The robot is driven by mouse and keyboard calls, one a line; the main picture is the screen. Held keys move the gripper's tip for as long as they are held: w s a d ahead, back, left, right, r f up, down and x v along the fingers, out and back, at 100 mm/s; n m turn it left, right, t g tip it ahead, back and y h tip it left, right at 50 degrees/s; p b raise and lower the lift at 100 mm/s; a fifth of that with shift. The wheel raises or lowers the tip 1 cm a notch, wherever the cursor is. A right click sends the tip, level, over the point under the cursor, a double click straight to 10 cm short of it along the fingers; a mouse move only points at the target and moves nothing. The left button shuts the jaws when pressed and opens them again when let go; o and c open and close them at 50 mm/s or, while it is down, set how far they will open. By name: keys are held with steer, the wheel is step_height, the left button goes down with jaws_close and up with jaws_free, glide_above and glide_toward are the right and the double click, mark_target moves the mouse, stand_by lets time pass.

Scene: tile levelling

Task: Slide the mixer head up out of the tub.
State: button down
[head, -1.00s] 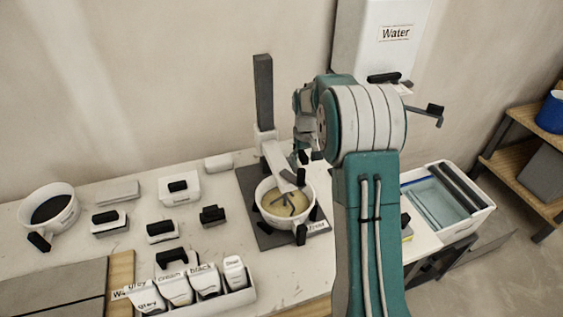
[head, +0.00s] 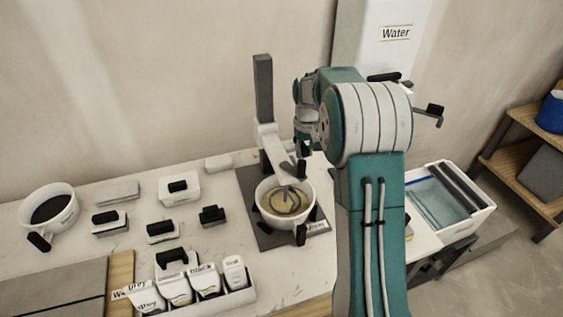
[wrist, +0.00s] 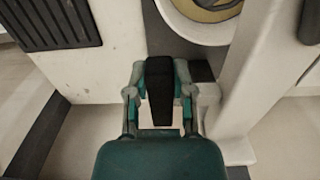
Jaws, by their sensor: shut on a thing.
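The mixer head (head: 272,146) is a white arm on a dark upright post (head: 263,88). It reaches over the white tub (head: 266,212), which holds a yellowish mix. A grey ring-shaped paddle (head: 286,197) shows within the tub's rim; I cannot tell how deep it sits. My gripper (wrist: 160,80) is shut on a black handle (wrist: 160,98) beside the white mixer part (wrist: 254,75) in the wrist view. The tub's edge (wrist: 188,28) shows at the top there. In the head view my arm partly hides the gripper.
Several small black-handled blocks (head: 162,232) and a tray of labelled bags (head: 235,297) stand left of the mixer. A bucket of dark material (head: 62,222) is at far left. A white water bin (head: 470,225) stands at right. The wall is close behind.

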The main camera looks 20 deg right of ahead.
step_height(320, 180, up, 16)
steer(key=shift+f, duration=0.2)
steer(key=c, duration=0.9)
jaws_free()
steer(key=shift+r, duration=0.2)
steer(key=o, duration=0.6)
steer(key=shift+f, duration=0.1)
step_height(320, 180, up, 7)
stand_by(0.5)
